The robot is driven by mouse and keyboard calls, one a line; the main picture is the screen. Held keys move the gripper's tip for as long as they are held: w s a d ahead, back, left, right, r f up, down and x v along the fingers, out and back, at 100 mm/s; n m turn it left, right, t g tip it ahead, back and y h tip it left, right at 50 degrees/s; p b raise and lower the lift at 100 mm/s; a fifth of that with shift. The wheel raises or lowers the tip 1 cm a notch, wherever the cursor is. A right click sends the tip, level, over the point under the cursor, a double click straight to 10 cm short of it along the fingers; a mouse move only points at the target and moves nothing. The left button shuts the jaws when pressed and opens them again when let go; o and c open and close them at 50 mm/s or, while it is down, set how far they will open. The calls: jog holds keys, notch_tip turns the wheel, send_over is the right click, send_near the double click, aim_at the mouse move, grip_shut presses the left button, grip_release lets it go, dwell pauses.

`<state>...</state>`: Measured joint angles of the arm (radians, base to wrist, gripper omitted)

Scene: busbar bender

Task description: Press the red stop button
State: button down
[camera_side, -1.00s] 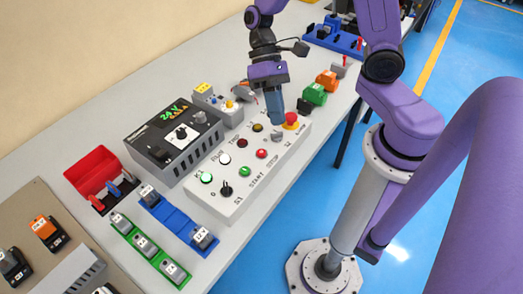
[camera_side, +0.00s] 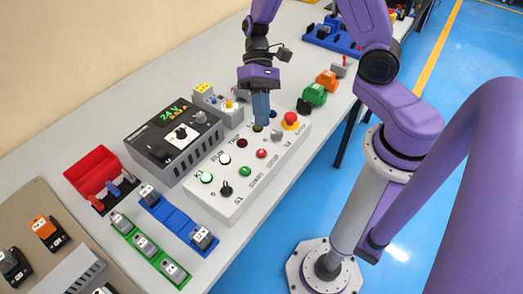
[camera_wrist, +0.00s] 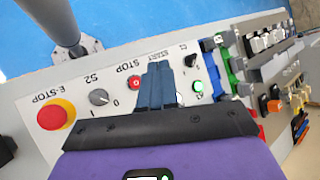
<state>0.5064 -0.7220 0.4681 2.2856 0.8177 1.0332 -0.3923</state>
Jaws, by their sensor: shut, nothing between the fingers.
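The red STOP button (camera_side: 262,153) is on the sloping white control panel (camera_side: 232,206), between the green START button (camera_side: 245,171) and the grey S2 knob (camera_side: 277,134). The fingers hide the START button there. The larger red E-STOP mushroom (camera_side: 290,119) sits on a yellow base at the panel's right end; it also shows in the wrist view (camera_wrist: 55,114).
Blue (camera_side: 180,222) and green holders with terminals lie left.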

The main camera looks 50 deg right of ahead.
aim_at(262, 149)
jog(key=shift+f, duration=3.95)
jog(key=shift+f, duration=0.1)
jog(key=shift+f, duration=0.3)
jog(key=shift+f, duration=0.4)
jog(key=shift+r, duration=0.85)
jog(key=shift+r, duration=0.1)
jog(key=shift+r, duration=2.4)
jog(key=shift+s, duration=0.15)
